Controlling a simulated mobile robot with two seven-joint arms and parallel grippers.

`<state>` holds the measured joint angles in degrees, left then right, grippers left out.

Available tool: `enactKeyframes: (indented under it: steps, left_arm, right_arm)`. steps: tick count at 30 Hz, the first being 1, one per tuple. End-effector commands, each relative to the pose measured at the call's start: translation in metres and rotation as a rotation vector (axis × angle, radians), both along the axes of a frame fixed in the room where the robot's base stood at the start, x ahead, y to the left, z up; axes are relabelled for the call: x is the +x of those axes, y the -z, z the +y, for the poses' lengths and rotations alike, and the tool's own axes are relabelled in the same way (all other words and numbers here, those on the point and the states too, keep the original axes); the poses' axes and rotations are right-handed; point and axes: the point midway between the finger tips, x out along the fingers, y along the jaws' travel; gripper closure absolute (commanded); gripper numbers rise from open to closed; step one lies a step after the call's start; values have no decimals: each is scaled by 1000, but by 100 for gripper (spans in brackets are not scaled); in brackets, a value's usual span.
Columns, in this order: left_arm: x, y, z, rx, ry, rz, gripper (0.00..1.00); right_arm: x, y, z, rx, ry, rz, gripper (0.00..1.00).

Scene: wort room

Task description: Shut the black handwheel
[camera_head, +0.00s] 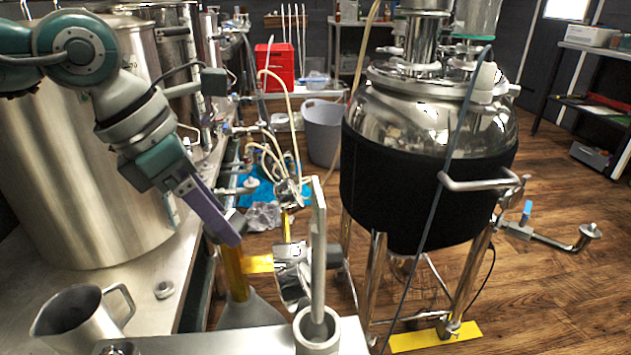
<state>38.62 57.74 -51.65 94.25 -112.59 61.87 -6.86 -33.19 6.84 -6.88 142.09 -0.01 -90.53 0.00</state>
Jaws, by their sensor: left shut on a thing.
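My left gripper (222,226) reaches in from the upper left with its purple fingers pointing down and to the right. I cannot make out a black handwheel anywhere. My right gripper is not in view.
A large steel tank (75,170) stands at left, with a steel jug (75,318) in front. An upright metal bar (318,250) stands at front centre. A steel vessel in a black jacket (420,190) stands to the right. Wood floor (560,310) is clear at right.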

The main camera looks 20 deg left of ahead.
Motion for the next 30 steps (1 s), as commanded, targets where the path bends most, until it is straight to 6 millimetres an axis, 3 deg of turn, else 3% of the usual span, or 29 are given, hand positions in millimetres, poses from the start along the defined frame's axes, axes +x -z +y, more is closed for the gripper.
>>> enactKeyframes:
  steps: [15, 30]
  left_arm:
    - [5, 4, 3, -1, 490, -2, 89]
    - [8, 3, 3, 0, 947, -3, 89]
  right_arm:
    - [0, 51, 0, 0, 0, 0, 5]
    - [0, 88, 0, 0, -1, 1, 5]
